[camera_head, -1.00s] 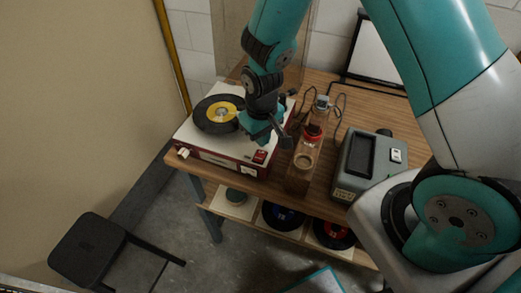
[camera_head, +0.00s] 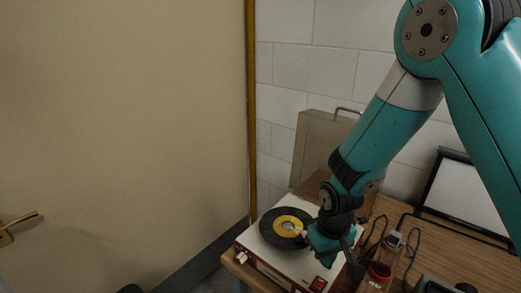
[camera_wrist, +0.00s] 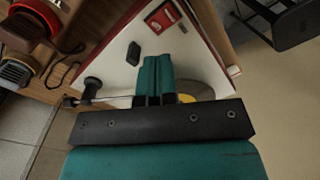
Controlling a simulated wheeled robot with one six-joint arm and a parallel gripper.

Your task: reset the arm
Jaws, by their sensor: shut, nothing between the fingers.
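My arm reaches down from the upper right in the head view. My gripper (camera_head: 326,257) is over the right part of a record player (camera_head: 262,257) with a white top and red sides. A black record with a yellow label (camera_head: 288,227) lies on it, just left of my gripper. In the wrist view my teal fingers (camera_wrist: 156,74) are together with nothing between them, above the white top (camera_wrist: 118,72). The fingers and wrist bracket hide much of the record there. I cannot tell whether the fingertips touch the player.
A framed white panel (camera_head: 466,197) stands behind. A beige door (camera_head: 120,120) with a brass handle fills the left. A black stool (camera_wrist: 290,22) shows in the wrist view.

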